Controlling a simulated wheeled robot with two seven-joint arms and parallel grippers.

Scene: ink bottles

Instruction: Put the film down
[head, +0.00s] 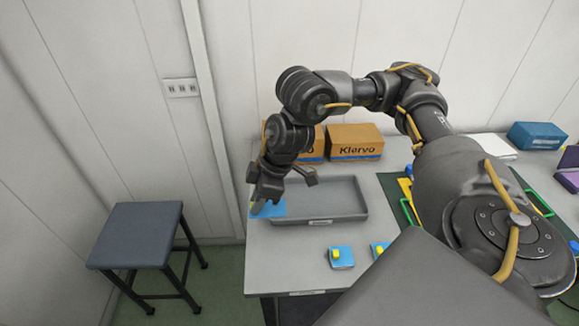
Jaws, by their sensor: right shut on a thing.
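My right gripper (260,205) points down at the left end of the grey tray (345,217). It is shut on a flat blue film (276,209), which shows beside and below the fingers. The film overlaps the tray's left end in the picture; I cannot tell whether it touches the tray or is held above it. The fingers and wrist hide part of the film. My left gripper is not in view.
Two blue pieces with yellow tops, one here (343,260), lie in front of the tray. Cardboard boxes (354,142) stand behind it. A blue box (537,135) is at the back right. A stool (135,235) stands left of the table (270,268). My right arm hides much of the table's right side.

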